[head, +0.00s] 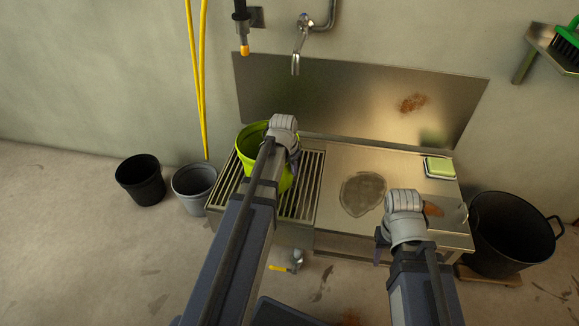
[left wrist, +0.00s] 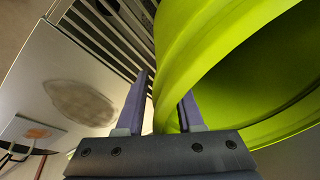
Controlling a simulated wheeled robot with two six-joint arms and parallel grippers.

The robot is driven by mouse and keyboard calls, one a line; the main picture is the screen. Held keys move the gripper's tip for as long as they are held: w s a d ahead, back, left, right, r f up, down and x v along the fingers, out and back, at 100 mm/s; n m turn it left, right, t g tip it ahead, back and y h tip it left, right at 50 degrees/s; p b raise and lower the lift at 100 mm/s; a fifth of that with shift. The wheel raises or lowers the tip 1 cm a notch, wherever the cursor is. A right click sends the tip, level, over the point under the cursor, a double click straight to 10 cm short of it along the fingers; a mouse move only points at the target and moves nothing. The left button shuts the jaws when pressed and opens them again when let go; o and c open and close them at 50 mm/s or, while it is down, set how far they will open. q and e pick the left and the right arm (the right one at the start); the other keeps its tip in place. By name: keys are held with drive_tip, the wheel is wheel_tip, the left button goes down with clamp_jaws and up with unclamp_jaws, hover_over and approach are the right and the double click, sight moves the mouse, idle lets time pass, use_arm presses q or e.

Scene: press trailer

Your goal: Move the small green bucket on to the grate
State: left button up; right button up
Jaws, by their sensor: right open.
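The small green bucket (head: 252,137) is upright over the slatted grate (head: 312,180) on the left part of the metal sink unit and appears to stand on it. My left arm hides part of it. My left gripper (head: 292,160) is at the bucket's right side. In the left wrist view its two fingers (left wrist: 165,100) are apart, with the bucket wall (left wrist: 230,50) between them and a gap beside one finger. Grate slats (left wrist: 120,35) show beyond. My right gripper (head: 381,245) is open at the front edge of the metal top, mostly hidden by its wrist.
A black bucket (head: 140,180) and a grey bucket (head: 194,187) stand on the floor at the left. A large black tub (head: 510,235) stands at the right. A green and white sponge (head: 439,167) lies on the metal top. A tap (head: 303,40) hangs above.

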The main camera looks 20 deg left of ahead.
use_arm(q)
drive_tip(key=shift+r, duration=0.15)
drive_tip(key=p+v, duration=1.2)
drive_tip(key=shift+d, duration=0.1)
drive_tip(key=s+d+g, duration=0.1)
drive_tip(key=s+d, duration=0.6)
drive_tip(key=d, duration=0.4)
drive_tip(key=s+d+g, duration=0.2)
drive_tip(key=s+d, duration=0.6)
drive_tip(key=d, duration=0.4)
drive_tip(key=shift+s+f+y, duration=0.35)
drive_tip(key=shift+y, duration=0.05)
